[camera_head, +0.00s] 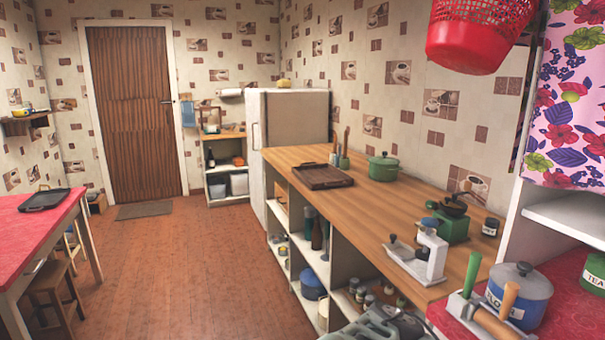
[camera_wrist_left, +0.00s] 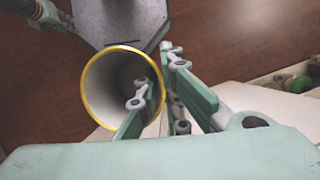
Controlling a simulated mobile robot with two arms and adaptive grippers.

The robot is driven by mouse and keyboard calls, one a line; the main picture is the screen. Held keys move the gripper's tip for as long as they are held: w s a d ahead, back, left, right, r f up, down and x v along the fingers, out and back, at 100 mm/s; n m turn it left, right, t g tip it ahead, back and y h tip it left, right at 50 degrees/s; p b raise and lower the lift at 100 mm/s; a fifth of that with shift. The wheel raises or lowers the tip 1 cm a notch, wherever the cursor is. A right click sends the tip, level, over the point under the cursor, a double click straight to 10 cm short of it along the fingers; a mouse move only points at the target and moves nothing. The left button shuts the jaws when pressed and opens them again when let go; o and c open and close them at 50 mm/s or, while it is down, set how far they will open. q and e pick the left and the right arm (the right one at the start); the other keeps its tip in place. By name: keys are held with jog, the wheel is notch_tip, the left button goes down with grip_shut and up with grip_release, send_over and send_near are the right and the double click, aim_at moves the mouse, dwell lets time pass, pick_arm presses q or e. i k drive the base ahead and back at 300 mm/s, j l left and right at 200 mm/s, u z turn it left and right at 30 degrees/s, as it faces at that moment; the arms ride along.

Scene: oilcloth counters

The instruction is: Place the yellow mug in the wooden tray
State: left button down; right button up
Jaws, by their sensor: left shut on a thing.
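The yellow mug (camera_wrist_left: 85,88) shows in the left wrist view as a round opening with a yellow rim and a pale, empty inside. My left gripper (camera_wrist_left: 160,80) is shut on its wall, one finger inside the mug and the other outside. The mug's outer side is mostly hidden. In the head view a grey-green gripper part (camera_head: 385,326), probably my left one, shows at the bottom edge, and the mug cannot be made out there. The wooden tray (camera_head: 322,176) lies on the wooden counter, apart from the gripper, and looks empty.
On the wooden counter (camera_head: 340,212) stand a green pot (camera_head: 383,168), a white scale (camera_head: 431,257) and a green grinder (camera_head: 453,222). Open shelves with bottles and jars lie below. A blue canister (camera_head: 519,292) stands at right. A dark tray (camera_head: 45,199) lies on the red table.

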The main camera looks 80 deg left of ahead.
aim_at(318, 175)
jog(key=j+u, duration=0.85)
jog(key=i+j, duration=0.1)
jog(key=j, duration=0.3)
jog(key=j+u, duration=0.1)
jog(key=j, duration=0.3)
jog(key=i+j, duration=0.15)
jog(key=j, duration=0.25)
jog(key=i+j+u, duration=0.1)
jog(key=j, duration=0.3)
jog(key=i+j, duration=0.1)
jog(key=j, duration=0.25)
jog(key=i+j+u, duration=0.1)
jog(key=j, duration=0.3)
jog(key=i+j, duration=0.15)
jog(key=j, duration=0.25)
jog(key=u, duration=0.05)
